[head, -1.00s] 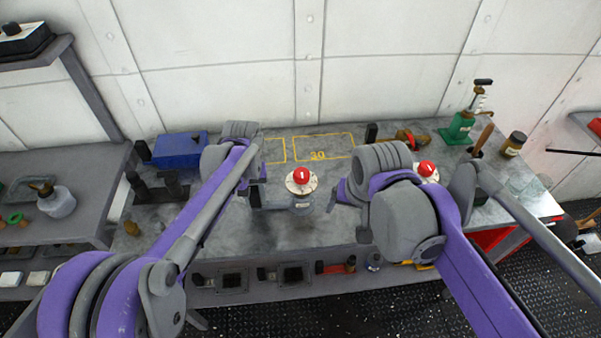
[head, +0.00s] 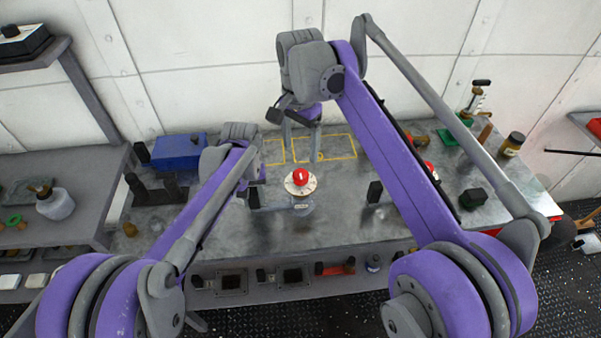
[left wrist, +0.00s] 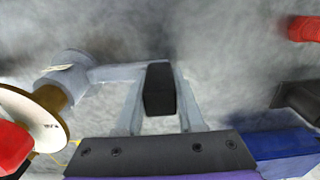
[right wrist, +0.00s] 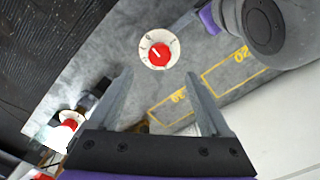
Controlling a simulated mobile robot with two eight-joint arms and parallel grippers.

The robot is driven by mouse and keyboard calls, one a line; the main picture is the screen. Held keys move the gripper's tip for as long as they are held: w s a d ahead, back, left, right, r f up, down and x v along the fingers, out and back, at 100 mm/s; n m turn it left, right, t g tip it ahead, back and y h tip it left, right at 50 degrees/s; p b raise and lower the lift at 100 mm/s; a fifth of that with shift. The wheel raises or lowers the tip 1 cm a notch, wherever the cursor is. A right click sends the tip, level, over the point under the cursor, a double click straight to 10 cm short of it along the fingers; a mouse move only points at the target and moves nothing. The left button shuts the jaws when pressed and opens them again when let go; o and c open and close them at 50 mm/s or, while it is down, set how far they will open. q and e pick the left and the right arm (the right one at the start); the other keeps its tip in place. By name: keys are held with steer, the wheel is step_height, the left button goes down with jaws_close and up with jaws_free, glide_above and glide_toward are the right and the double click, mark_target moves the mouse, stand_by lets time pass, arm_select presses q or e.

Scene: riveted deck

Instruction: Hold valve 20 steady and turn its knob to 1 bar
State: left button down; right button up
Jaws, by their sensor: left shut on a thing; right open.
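A valve with a red knob (head: 300,176) on a round white dial (head: 290,187) stands near the middle of the bench. Its knob and dial also show in the right wrist view (right wrist: 158,52); the dial figures are too small to read. The number on its tag is not readable. My left gripper (left wrist: 160,100) is shut on the valve's black side handle (left wrist: 159,88), left of the dial. My right gripper (head: 303,128) is open and empty, behind the knob in the head view. In the right wrist view the dial lies beyond its fingertips (right wrist: 158,88).
Yellow outlines are on the bench behind; one reads 20 (right wrist: 240,54). A second red-knobbed valve (head: 430,168) is at right, partly behind my right arm. A blue box (head: 178,151) stands back left. Bench right of the dial has bare room.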

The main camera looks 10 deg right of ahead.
mark_target(300, 174)
step_height(300, 174, down, 10)
stand_by(0.4)
jaws_close()
stand_by(0.3)
steer(key=n, duration=0.4)
steer(key=shift+n, duration=1.9)
